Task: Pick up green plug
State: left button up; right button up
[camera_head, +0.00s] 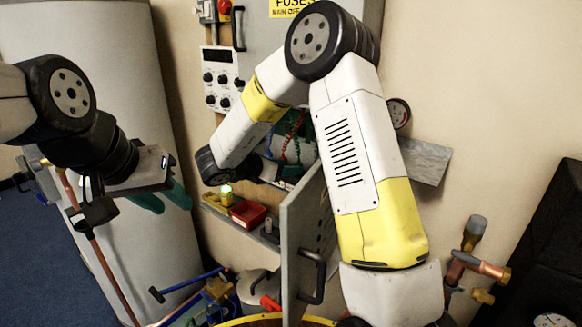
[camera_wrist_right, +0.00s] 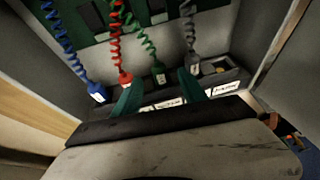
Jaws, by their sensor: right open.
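The green plug (camera_wrist_right: 159,76) hangs on a green coiled cord in the right wrist view, inside the cabinet. My right gripper (camera_wrist_right: 160,92) is open, its two teal fingers on either side of the green plug with the plug between them. I cannot tell whether they touch it. In the head view my right arm reaches into the cabinet, and the gripper there is mostly hidden. My left gripper (camera_head: 163,197) is at the left in the head view, in front of the white tank, with its teal fingers apart and empty.
A red plug (camera_wrist_right: 125,78) and a blue plug (camera_wrist_right: 97,94) are left of the green one. A grey plug (camera_wrist_right: 192,62) is close by the right finger. An open cabinet door (camera_head: 300,245) stands beside my right arm. A red box (camera_head: 248,213) sits on a ledge.

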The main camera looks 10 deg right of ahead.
jog(key=x, duration=0.6)
jog(key=shift+w, duration=0.1)
jog(key=shift+a, duration=0.1)
grip_shut()
